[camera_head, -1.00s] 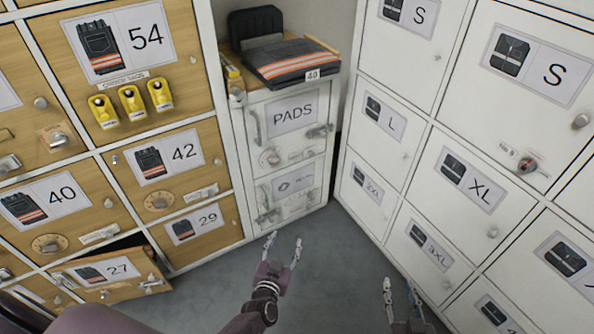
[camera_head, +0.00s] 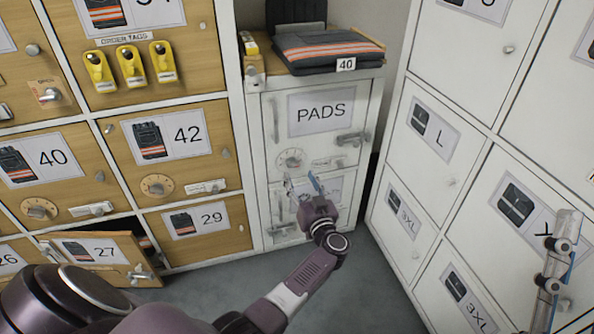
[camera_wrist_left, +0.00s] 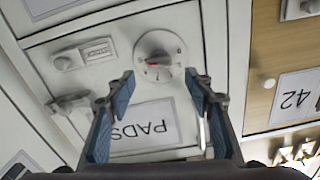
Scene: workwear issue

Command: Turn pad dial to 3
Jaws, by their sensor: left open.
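The pads dial (camera_head: 291,158) is a round pale knob on the white PADS door (camera_head: 345,165), below the PADS label (camera_head: 320,113). In the left wrist view the dial (camera_wrist_left: 158,62) shows a small red mark, with the scene turned upside down; its numbers are too small to read. My left gripper (camera_head: 303,186) is open and empty just below the dial in the head view. In the left wrist view its blue-padded fingertips (camera_wrist_left: 160,85) stand apart, with the dial beyond the gap. My right gripper (camera_head: 556,265) is partly visible at the right edge; its jaw state is unclear.
A lever handle (camera_head: 353,138) sits right of the dial. Wooden lockers stand left, with the 27 door (camera_head: 100,252) ajar; white lockers stand right. A folded garment (camera_head: 325,52) lies on the cabinet top. Grey floor (camera_head: 375,300) is open in front.

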